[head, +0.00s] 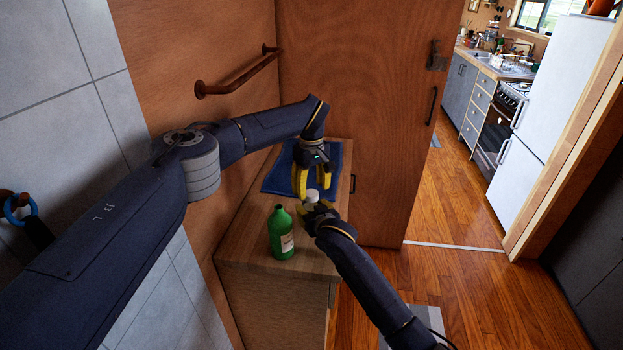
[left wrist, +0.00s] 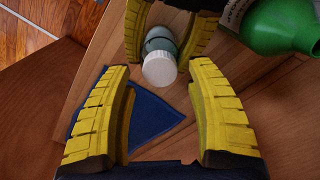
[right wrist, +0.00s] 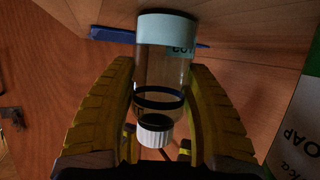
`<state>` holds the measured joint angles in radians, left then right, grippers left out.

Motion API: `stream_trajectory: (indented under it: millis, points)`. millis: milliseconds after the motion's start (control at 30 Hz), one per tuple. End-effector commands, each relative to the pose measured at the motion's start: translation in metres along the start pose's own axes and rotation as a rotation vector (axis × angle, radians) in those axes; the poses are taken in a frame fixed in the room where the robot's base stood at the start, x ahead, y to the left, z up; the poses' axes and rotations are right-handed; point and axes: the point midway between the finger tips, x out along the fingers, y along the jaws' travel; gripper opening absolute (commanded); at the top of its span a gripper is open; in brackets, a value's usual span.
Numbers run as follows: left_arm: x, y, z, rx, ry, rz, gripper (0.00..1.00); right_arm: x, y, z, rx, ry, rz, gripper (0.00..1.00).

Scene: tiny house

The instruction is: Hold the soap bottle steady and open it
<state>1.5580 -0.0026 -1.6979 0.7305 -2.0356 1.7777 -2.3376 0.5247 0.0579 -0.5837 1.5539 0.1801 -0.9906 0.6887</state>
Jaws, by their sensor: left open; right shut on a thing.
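A small clear bottle with a pale blue label (right wrist: 165,70) stands on the wooden cabinet, its white cap (left wrist: 159,68) on. My right gripper (head: 318,212) is shut around its body, one yellow finger on each side in the right wrist view. My left gripper (head: 312,188) points down above the cap, open. In the left wrist view the cap shows between its fingertips, with a gap on each side. A green bottle (head: 281,235) stands beside them; its label in the right wrist view (right wrist: 300,130) reads "SOAP". The right gripper partly hides the clear bottle in the head view.
A blue cloth (head: 283,172) lies on the far part of the cabinet top (head: 247,240). The green bottle stands close to the right gripper. A wooden wall with a rail (head: 238,75) is behind the left arm. Open floor (head: 440,190) lies to the right.

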Motion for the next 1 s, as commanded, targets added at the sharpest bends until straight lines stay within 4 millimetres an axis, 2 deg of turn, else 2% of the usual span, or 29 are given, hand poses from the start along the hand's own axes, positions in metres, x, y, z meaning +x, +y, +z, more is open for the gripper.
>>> stream_trajectory:
  millis: [100,300,700,1000]
  points:
    - [0.013,0.0,0.001,0.0,-0.001,0.0,0.56,0.0,0.001,0.002,-0.001,-0.003,0.002,0.0]
    - [0.024,0.0,0.0,0.0,0.001,0.0,0.56,0.0,0.001,0.002,-0.001,-0.003,0.002,0.0]
    - [0.027,0.0,0.0,-0.001,0.001,0.0,0.57,0.0,0.001,0.002,-0.002,-0.003,0.002,0.0]
    - [0.027,0.0,0.0,-0.001,0.001,0.0,0.22,0.0,0.001,0.002,-0.001,-0.003,0.002,0.0]
